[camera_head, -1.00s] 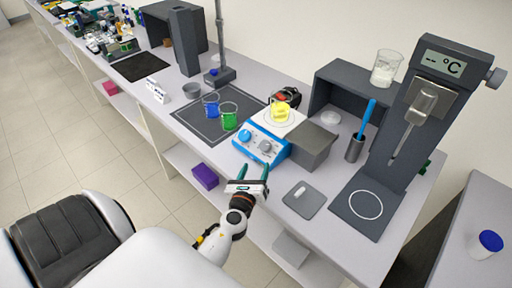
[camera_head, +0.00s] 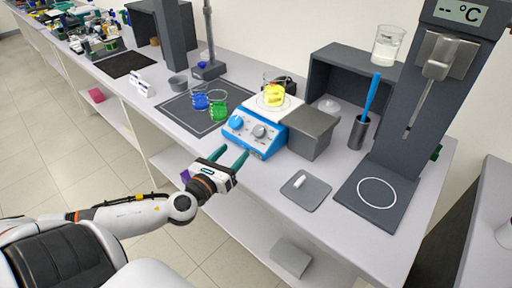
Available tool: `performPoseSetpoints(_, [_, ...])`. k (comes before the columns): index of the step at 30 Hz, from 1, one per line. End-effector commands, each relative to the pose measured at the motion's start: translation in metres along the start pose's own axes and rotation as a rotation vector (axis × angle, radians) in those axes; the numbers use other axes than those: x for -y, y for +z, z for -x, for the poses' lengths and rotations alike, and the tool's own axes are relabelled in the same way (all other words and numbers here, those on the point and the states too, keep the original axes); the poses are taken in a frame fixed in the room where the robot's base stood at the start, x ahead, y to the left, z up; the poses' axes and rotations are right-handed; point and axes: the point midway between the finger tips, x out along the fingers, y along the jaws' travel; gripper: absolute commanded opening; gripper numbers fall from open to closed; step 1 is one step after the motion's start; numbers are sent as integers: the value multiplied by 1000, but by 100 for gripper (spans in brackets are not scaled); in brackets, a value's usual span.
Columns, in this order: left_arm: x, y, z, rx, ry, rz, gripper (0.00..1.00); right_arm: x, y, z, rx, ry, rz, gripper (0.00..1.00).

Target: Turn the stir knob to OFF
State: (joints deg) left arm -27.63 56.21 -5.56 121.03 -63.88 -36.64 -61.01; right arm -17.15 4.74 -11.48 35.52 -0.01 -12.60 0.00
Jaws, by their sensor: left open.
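The blue stirrer (camera_head: 254,133) stands on the bench with two knobs on its sloped front. One knob is blue (camera_head: 236,122) and one is grey (camera_head: 259,131); I cannot read their labels or settings. A beaker of yellow liquid (camera_head: 274,95) stands on its white top plate (camera_head: 290,104). My left gripper (camera_head: 229,157) is open and empty, just in front of and below the stirrer, fingers pointing toward it and apart from the knobs. My right gripper is not in view.
A grey pad (camera_head: 306,192) with a white stir bar lies front right.

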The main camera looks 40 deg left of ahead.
Motion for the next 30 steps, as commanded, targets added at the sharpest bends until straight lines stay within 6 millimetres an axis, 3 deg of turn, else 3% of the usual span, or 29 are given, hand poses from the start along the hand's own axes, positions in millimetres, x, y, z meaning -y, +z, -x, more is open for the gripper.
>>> performPoseSetpoints(3, [-3,8,3,21,23,-12,57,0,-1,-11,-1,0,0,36])
performPoseSetpoints(11, [-4,6,-10,24,23,-13,57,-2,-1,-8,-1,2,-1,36])
performPoseSetpoints(30, [-6,8,-96,24,23,-12,57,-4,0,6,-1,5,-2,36])
